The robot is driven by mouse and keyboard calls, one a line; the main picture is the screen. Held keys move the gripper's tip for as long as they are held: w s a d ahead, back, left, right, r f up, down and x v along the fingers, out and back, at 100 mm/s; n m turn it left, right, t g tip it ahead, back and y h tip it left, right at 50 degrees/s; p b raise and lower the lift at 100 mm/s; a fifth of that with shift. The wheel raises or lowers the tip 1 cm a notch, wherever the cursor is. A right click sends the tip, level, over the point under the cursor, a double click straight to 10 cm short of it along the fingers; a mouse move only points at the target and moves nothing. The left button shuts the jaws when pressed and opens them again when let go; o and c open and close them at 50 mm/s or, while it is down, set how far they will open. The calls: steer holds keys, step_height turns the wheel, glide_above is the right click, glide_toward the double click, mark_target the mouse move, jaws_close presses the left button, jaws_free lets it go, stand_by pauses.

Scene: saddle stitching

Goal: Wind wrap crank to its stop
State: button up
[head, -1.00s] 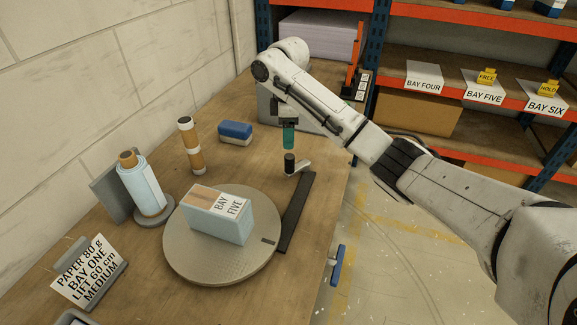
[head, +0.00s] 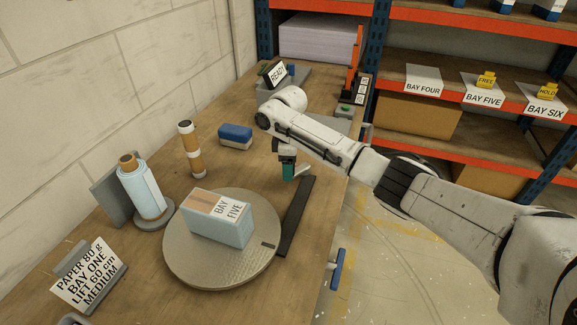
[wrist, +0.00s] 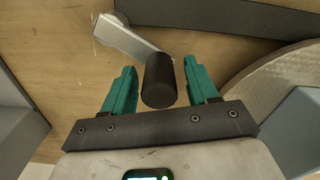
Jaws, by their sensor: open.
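The wrap crank has a silver arm (wrist: 125,38) and an upright black knob (wrist: 158,82). In the head view the crank arm (head: 303,170) shows beside the black bar, while the knob is hidden by my gripper (head: 288,172). In the wrist view my gripper (wrist: 160,68) is open, with one teal finger on each side of the knob. Gaps show between the knob and both fingers. A box marked BAY FIVE (head: 222,226) sits on the round grey turntable (head: 190,262), which is near the crank.
A black bar (head: 296,216) lies between turntable and table edge. A film roll (head: 142,190), a brown-and-white roll (head: 190,150) and a blue block (head: 235,134) stand to the left. Shelving is at right.

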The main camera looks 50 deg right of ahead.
steer(key=shift+f, duration=0.1)
steer(key=shift+c, duration=0.4)
jaws_close()
